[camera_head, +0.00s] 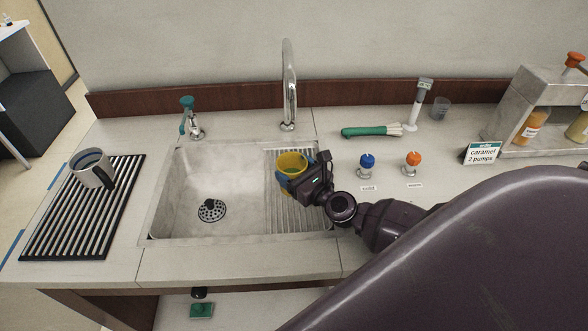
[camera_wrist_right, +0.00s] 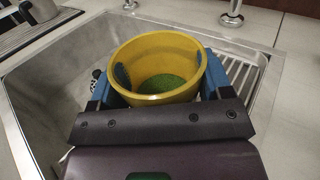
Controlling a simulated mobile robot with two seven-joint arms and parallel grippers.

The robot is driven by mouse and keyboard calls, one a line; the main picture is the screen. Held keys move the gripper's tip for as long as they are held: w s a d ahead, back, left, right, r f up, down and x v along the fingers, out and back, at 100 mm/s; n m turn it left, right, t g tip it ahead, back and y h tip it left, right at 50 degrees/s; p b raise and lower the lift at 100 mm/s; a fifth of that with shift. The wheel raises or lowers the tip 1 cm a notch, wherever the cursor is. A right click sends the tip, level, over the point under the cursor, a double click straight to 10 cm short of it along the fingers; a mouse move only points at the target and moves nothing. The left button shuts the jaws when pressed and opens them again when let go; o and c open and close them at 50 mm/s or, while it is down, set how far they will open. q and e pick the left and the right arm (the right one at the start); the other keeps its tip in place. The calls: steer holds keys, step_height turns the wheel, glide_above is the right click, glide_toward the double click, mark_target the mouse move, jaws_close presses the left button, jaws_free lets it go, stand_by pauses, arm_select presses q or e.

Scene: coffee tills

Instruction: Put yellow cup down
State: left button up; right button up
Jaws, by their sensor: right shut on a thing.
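The yellow cup (camera_head: 291,162) is at the right side of the sink, over the ribbed drainboard. In the right wrist view the yellow cup (camera_wrist_right: 158,62) looks upright, with green at its inside bottom. My right gripper (camera_head: 294,177) is shut on it, with a blue finger on each side of the cup (camera_wrist_right: 160,85). The cup's underside is hidden, so I cannot tell whether it touches the ribs. My left gripper is not in view.
The sink basin (camera_head: 190,165) with its drain (camera_head: 211,210) lies left of the ribbed drainboard (camera_head: 304,222). A tall faucet (camera_head: 289,85) stands behind. A metal mug (camera_head: 92,167) sits on a black rack (camera_head: 62,226). Blue (camera_head: 367,160) and orange (camera_head: 413,158) knobs stand at right.

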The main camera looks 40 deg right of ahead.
steer(key=o, duration=1)
steer(key=shift+r, duration=0.1)
steer(key=shift+r+p, duration=0.2)
steer(key=shift+p, duration=0.1)
steer(key=s, duration=0.3)
steer(key=s+b, duration=0.1)
steer(key=s, duration=0.2)
steer(key=s+d+b, duration=0.1)
steer(key=s, duration=0.3)
steer(key=shift+s+f, duration=0.1)
steer(key=shift+f, duration=0.2)
steer(key=shift+s+d+r+b, duration=0.15)
steer(key=shift+s+b, duration=0.25)
steer(key=shift+s, duration=0.5)
